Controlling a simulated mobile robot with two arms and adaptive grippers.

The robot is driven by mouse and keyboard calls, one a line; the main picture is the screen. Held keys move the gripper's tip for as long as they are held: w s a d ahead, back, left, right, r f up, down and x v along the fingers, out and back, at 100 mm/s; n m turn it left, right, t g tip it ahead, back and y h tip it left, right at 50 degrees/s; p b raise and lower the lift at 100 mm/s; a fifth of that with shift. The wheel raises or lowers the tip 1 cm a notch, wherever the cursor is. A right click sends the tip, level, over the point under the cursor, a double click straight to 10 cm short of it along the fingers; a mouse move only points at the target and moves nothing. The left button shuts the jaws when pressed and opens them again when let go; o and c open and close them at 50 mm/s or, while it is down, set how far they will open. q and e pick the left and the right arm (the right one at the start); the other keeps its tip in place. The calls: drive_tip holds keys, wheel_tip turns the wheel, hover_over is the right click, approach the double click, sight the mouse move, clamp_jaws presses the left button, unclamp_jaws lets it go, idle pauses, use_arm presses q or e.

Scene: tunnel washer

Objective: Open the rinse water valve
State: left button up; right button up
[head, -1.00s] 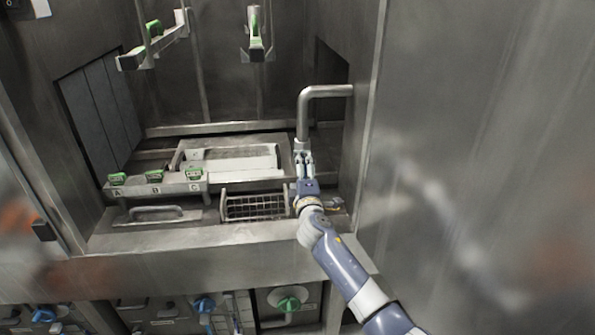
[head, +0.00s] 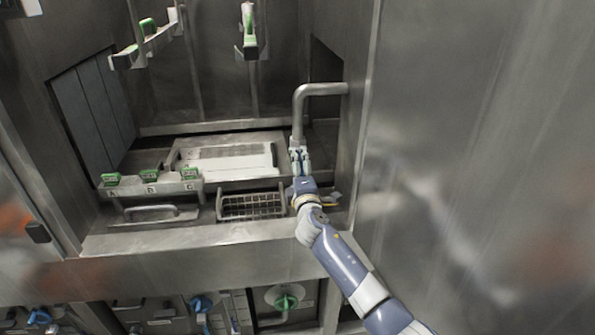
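Several valves show in the lower compartment: a green round handle (head: 286,301) at the bottom middle, a blue one (head: 201,304) to its left and another blue one (head: 39,317) at the far left. I cannot read which is the rinse water valve. A bent metal pipe (head: 320,89) comes from the right wall of the bay and turns down. My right gripper (head: 299,152) points up at the pipe's lower end, well above the green handle. Whether its fingers touch or grip the pipe is too small to tell. My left gripper is out of view.
A ledge (head: 180,242) runs between the bay and the valves below. A wire basket (head: 252,206) lies left of my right wrist. Green-tagged levers marked A, B, C (head: 150,176) stand further left. A smooth metal panel (head: 470,170) fills the right.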

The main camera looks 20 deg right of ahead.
drive_tip(key=shift+s+a, duration=0.1)
drive_tip(key=shift+s, duration=0.1)
drive_tip(key=v, duration=1.1)
drive_tip(key=shift+s, duration=0.4)
drive_tip(key=shift+a, duration=0.1)
drive_tip(key=s+a+f+m+g+y+b, duration=0.1)
drive_tip(key=s+f+m+g, duration=0.3)
drive_tip(key=f, duration=1)
drive_tip(key=s+f+n+g+y, duration=0.1)
drive_tip(key=s+f, duration=0.4)
drive_tip(key=f, duration=0.8)
drive_tip(key=s+a+f+m+g+y+b, duration=0.1)
drive_tip(key=s+f+m+g, duration=0.3)
drive_tip(key=f, duration=1)
drive_tip(key=s+a+f+m+g, duration=0.1)
drive_tip(key=s+f, duration=0.6)
drive_tip(key=s, duration=0.7)
drive_tip(key=s+a+f+m+g+y, duration=0.1)
drive_tip(key=s+f+g, duration=0.3)
drive_tip(key=s+f, duration=0.4)
drive_tip(key=s+a+f+m+g+y+b, duration=0.1)
drive_tip(key=s+f, duration=0.7)
drive_tip(key=s, duration=1.2)
drive_tip(key=a+m+g, duration=0.1)
drive_tip(key=m, duration=0.1)
drive_tip(key=shift+s+m, duration=0.2)
drive_tip(key=shift+m, duration=0.1)
